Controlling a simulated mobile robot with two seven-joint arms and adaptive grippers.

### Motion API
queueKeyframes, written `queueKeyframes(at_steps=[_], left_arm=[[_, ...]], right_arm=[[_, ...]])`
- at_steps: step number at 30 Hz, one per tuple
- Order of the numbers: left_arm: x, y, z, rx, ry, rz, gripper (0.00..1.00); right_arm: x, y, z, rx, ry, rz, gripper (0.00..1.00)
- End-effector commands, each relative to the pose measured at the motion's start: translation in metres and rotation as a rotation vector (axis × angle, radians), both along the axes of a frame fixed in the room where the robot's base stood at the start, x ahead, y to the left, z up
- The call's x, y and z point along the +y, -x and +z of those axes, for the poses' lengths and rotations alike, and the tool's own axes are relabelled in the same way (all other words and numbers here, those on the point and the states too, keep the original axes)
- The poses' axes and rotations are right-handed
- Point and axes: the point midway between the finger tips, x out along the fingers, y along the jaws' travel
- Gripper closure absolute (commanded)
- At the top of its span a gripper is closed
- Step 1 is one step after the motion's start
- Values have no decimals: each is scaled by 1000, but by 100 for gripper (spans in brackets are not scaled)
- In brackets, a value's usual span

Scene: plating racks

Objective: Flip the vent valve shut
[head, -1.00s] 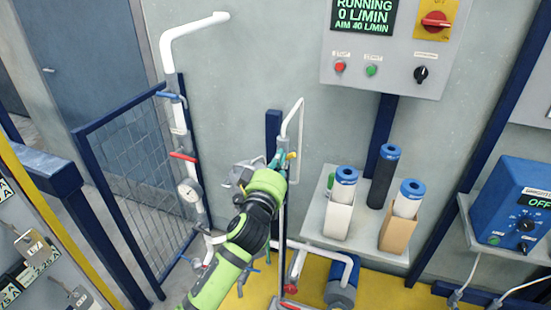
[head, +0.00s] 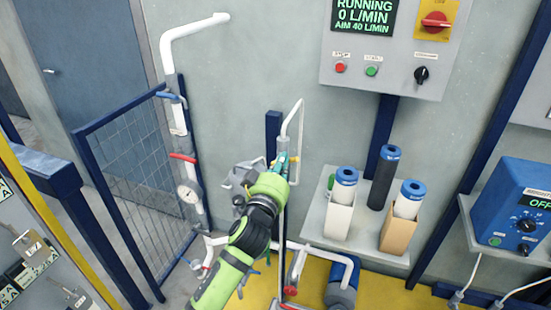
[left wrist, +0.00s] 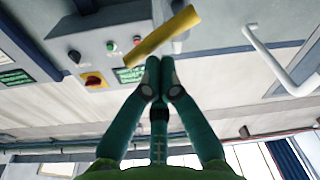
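The vent valve's yellow lever (left wrist: 162,37) shows in the left wrist view as a tilted bar just beyond my fingertips. In the head view a small yellow part (head: 295,157) shows beside the thin white pipe (head: 299,122), next to my left gripper (head: 282,162). In the left wrist view the left gripper's teal fingers (left wrist: 160,72) are shut against each other with nothing between them. The tips are close to the lever; I cannot tell whether they touch it. The valve's body is mostly hidden behind the gripper. My right gripper is not in view.
A taller pipe with a gauge (head: 189,192) and a red lever (head: 183,157) stands left, by a mesh fence (head: 135,180). A shelf (head: 320,228) with filter cartridges is close on the right. The control panel (head: 390,70) reads RUNNING, 0 L/MIN. Lower pipes and a blue pump (head: 342,288) are below.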

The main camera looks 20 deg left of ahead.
Motion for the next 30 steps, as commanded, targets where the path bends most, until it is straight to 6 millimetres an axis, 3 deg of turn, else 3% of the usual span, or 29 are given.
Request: queueKeyframes(at_steps=[30], left_arm=[[-4,0,-5,1,-107,0,100]], right_arm=[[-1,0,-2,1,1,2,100]])
